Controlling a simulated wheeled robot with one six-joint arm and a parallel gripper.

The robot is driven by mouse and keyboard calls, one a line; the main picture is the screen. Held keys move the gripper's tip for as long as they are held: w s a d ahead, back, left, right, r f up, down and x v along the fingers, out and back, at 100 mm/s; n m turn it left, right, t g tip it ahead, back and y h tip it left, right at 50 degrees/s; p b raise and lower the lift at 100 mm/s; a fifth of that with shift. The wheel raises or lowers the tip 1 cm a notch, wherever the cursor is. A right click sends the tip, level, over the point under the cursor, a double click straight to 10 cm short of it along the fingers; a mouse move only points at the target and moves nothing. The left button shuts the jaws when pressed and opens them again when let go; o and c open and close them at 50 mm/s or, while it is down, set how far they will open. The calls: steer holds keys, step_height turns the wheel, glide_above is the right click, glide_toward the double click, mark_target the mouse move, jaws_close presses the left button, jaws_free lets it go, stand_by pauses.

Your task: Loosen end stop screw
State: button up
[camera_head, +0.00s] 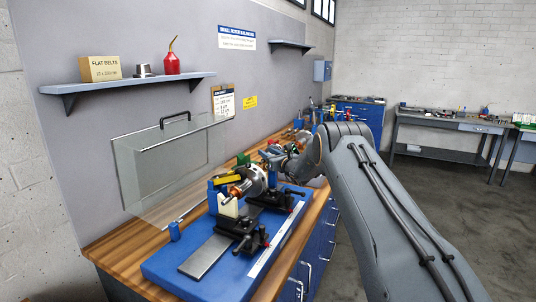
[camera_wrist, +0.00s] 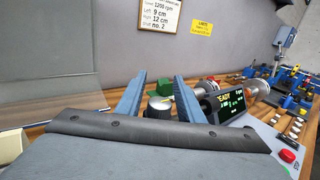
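The balancing machine stands on a blue base (camera_head: 190,268) on the wooden bench in the head view, with a metal rotor (camera_head: 254,181) across its supports. Black clamps with dark handles (camera_head: 246,240) stand on a grey rail, and a yellow bracket (camera_head: 220,180) is at the near rotor end. I cannot tell which part is the end stop screw. In the wrist view my gripper (camera_wrist: 158,86) has two blue fingers spread apart. A silver and black knob (camera_wrist: 159,107) shows between them, seemingly beyond the tips, with no visible grip on it. In the head view my arm partly hides the gripper.
A clear guard panel (camera_head: 170,160) stands at the wall behind the base. In the wrist view a display unit (camera_wrist: 225,104) and red button (camera_wrist: 288,155) are right of the fingers. Several tools crowd the bench's far end. A narrow wooden strip (camera_head: 125,245) is free at left.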

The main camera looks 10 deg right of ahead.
jaws_close()
steer(key=shift+f+n+g+y+b, duration=0.25)
steer(key=shift+n+y+b, duration=0.35)
steer(key=shift+b, duration=0.65)
steer(key=n+g+y+b, duration=0.2)
steer(key=b, duration=0.5)
steer(key=s+a+n+g+y+b, duration=0.1)
steer(key=n+g+y+b, duration=0.1)
steer(key=b, duration=0.5)
steer(key=a+n+g+y+b, duration=0.1)
steer(key=n+g+y+b, duration=0.2)
steer(key=b, duration=0.4)
steer(key=shift+s+g+y, duration=0.25)
steer(key=shift+s+y, duration=0.05)
steer(key=shift+y, duration=0.3)
steer(key=shift+s+g+b, duration=0.1)
steer(key=shift+g+b, duration=0.3)
steer(key=shift+b, duration=0.8)
steer(key=shift+s+a+n+g+y+b, duration=0.1)
steer(key=shift+n+g+y+b, duration=0.35)
steer(key=shift+b, duration=0.6)
steer(key=shift+s+r+b, duration=0.1)
steer(key=shift+r+b, duration=0.15)
steer(key=shift+b, duration=0.2)
